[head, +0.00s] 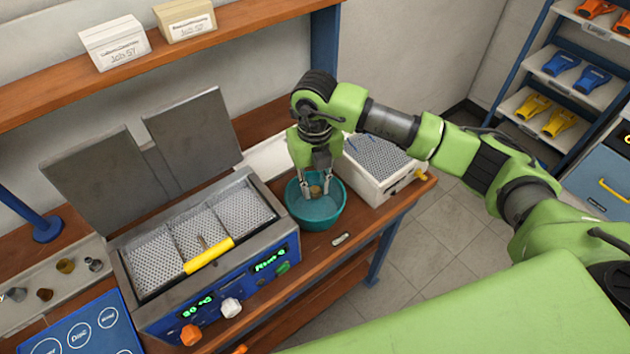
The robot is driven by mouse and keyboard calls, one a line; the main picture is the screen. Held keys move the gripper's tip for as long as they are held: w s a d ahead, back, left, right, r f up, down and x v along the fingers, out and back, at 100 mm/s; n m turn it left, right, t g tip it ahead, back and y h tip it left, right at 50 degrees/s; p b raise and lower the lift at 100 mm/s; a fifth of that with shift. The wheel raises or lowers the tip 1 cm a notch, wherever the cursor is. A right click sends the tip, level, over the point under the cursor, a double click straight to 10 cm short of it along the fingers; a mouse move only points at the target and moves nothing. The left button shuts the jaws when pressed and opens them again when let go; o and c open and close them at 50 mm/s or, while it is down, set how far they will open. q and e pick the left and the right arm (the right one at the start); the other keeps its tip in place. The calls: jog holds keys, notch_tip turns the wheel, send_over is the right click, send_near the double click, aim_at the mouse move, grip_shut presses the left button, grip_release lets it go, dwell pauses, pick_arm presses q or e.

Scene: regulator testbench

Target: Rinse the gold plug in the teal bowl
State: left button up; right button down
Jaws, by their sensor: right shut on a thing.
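The teal bowl (330,216) stands on the wooden bench, between the blue bath unit and a white box. My right gripper (318,192) points down over the bowl, its fingertips inside the rim. It is shut on a small gold-brown piece that looks like the gold plug (315,190). The piece shows low between the fingers, within the bowl's opening; whether it touches the liquid I cannot tell. My left gripper is not in view.
The bath unit (215,285) has raised lids, perforated baskets and a yellow handle (208,255). A perforated-top white box (377,170) stands right of the bowl. A tray with several small plugs (66,266) lies at far left. A small label piece (341,239) lies before the bowl.

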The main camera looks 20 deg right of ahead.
jog(key=shift+f+b, duration=2.05)
jog(key=shift+f, duration=0.65)
jog(key=shift+r, duration=0.45)
jog(key=shift+f+b, duration=0.35)
jog(key=shift+f, duration=0.1)
jog(key=shift+r, duration=0.45)
jog(key=shift+f+b, duration=0.35)
jog(key=shift+f, duration=0.1)
jog(key=shift+r, duration=0.1)
jog(key=shift+r+p, duration=2.05)
jog(key=shift+r, duration=1.65)
